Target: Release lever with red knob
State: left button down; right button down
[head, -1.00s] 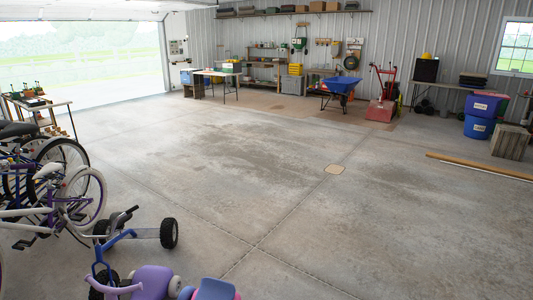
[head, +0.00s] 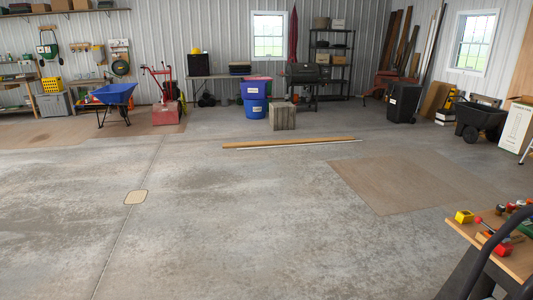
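No lever with a red knob can be made out for certain. On a wooden-topped table (head: 515,257) at the lower right edge of the head view, several small items stand close together. Among them are a red block-like piece (head: 503,249), a small red tip (head: 479,219) and a yellow block (head: 464,216). They are too small and too cut off by the frame to tell whether one is the lever. Neither of my grippers is in view.
A dark curved bar (head: 483,262) rises in front of the table. The concrete floor ahead is wide and clear, with a flat brown mat (head: 405,184) and long wooden boards (head: 290,143).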

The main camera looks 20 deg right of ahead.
aim_at(479, 220)
jog(key=i+l+z, duration=0.1)
jog(key=i+z, duration=0.2)
jog(key=i, duration=0.2)
jog(key=i+z, duration=0.3)
jog(key=i, duration=0.15)
jog(key=i+j+z, duration=0.15)
jog(key=i+z, duration=0.15)
jog(key=i, duration=0.2)
jog(key=i+j+z, duration=0.3)
jog(key=i, duration=0.15)
jog(key=i+z, duration=0.65)
jog(key=i+j, duration=0.05)
jog(key=i, duration=0.05)
